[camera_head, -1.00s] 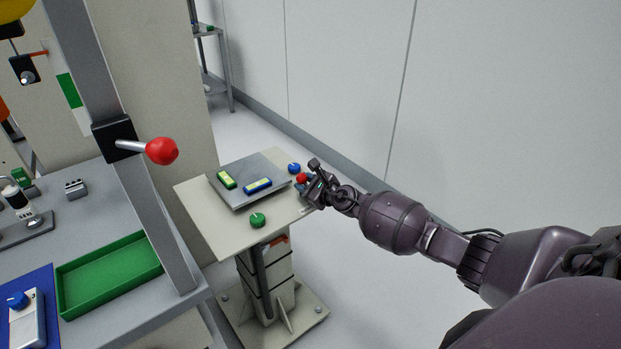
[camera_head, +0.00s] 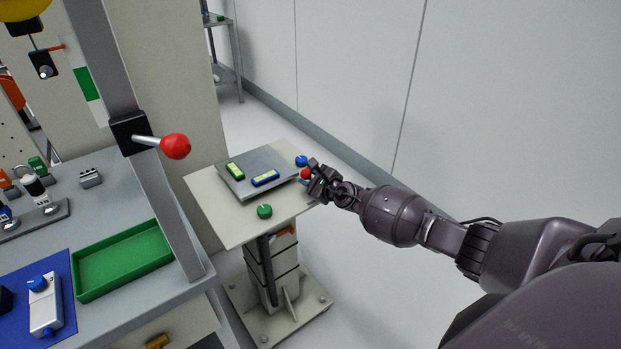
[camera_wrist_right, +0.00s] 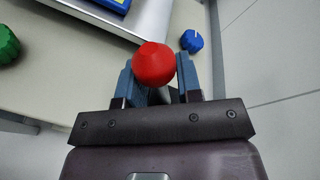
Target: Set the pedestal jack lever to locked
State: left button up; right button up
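The pedestal jack (camera_head: 272,270) stands on the floor with a beige top plate (camera_head: 225,220). A red ball knob (camera_wrist_right: 154,64), likely the jack lever's end, is at the plate's right edge and also shows in the head view (camera_head: 306,174). My right gripper (camera_wrist_right: 160,75) has its two blue fingers on either side of the knob. A gap seems to show between knob and right finger; whether they grip the shaft below is hidden. The lever's shaft is mostly hidden behind the knob. My left gripper is not in view.
A grey plate (camera_head: 262,190) with green and blue blocks lies on the pedestal top. A green knob (camera_head: 265,211) and a blue knob (camera_head: 301,160) sit nearby. A workbench with a green tray (camera_head: 125,262) and a post with a red-ball lever (camera_head: 175,146) stand left.

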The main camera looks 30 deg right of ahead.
jog(key=o, duration=0.4)
jog(key=shift+a+r, duration=0.15)
jog(key=shift+a, duration=0.1)
jog(key=shift+d, duration=0.2)
jog(key=shift+s+d+r+p, duration=0.1)
jog(key=shift+s+p, duration=0.25)
jog(key=shift+s, duration=0.2)
pick_arm(q)
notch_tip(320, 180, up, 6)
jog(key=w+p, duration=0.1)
jog(key=p, duration=0.2)
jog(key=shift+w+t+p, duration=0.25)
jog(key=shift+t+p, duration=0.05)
pick_arm(e)
jog(key=v, duration=0.9)
jog(key=shift+s, duration=0.3)
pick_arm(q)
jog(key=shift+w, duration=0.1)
